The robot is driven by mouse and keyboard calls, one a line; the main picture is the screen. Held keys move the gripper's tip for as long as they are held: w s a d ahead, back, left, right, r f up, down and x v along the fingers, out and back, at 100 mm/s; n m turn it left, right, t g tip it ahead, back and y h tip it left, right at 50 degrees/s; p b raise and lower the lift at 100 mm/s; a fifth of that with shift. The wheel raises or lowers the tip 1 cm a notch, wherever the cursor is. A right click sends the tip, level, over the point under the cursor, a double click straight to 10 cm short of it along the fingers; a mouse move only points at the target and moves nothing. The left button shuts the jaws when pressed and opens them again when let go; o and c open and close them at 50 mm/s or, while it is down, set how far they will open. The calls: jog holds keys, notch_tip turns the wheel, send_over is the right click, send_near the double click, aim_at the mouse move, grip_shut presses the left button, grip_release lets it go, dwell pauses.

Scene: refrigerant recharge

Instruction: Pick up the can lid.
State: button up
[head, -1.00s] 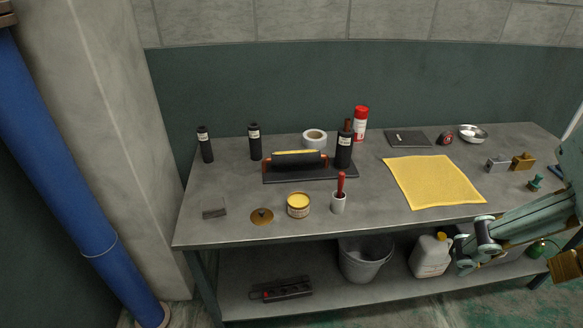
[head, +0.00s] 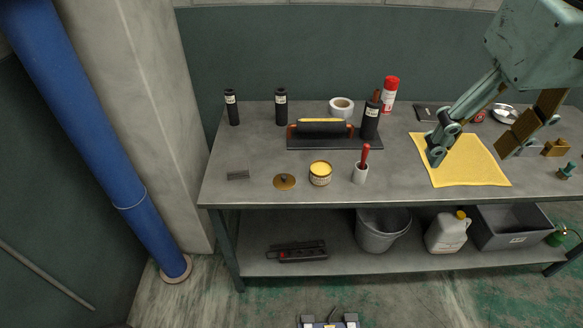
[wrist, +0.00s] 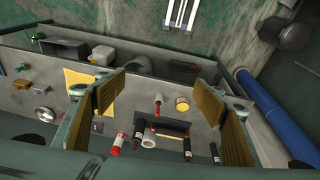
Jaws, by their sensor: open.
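The can lid (head: 285,182) is a flat, round, brass-coloured disc with a small knob. It lies on the grey workbench (head: 260,202) near the front edge, left of an open can (head: 320,174) with yellow contents. I cannot make the lid out in the wrist view, where the can (wrist: 183,104) shows near the right finger. My gripper (head: 472,150) is open and empty, above the right part of the bench over the yellow cloth, well to the right of the lid. In the wrist view its fingers (wrist: 165,105) are wide apart.
A grey block (head: 238,175) lies left of the lid. A white cup with a red-handled tool (head: 361,172) stands right of the can. Behind are a roller on a dark tray (head: 322,131), black bottles (head: 281,106), a tape roll (head: 341,108) and a red-white spray can (head: 389,95).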

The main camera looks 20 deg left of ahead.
jog(key=w+a+f+n+p, duration=0.2)
jog(key=w+a+f+n, duration=0.15)
jog(key=w+a, duration=0.75)
jog(key=n+g+p, duration=0.3)
jog(key=n+p, duration=0.2)
jog(key=n, duration=0.4)
send_over(284, 176)
notch_tip(284, 176, down, 27)
jog(key=shift+f, duration=0.15)
jog(key=shift+d+f, duration=0.1)
jog(key=shift+f, duration=4.2)
jog(key=shift+f, duration=0.1)
jog(key=shift+f, duration=2.5)
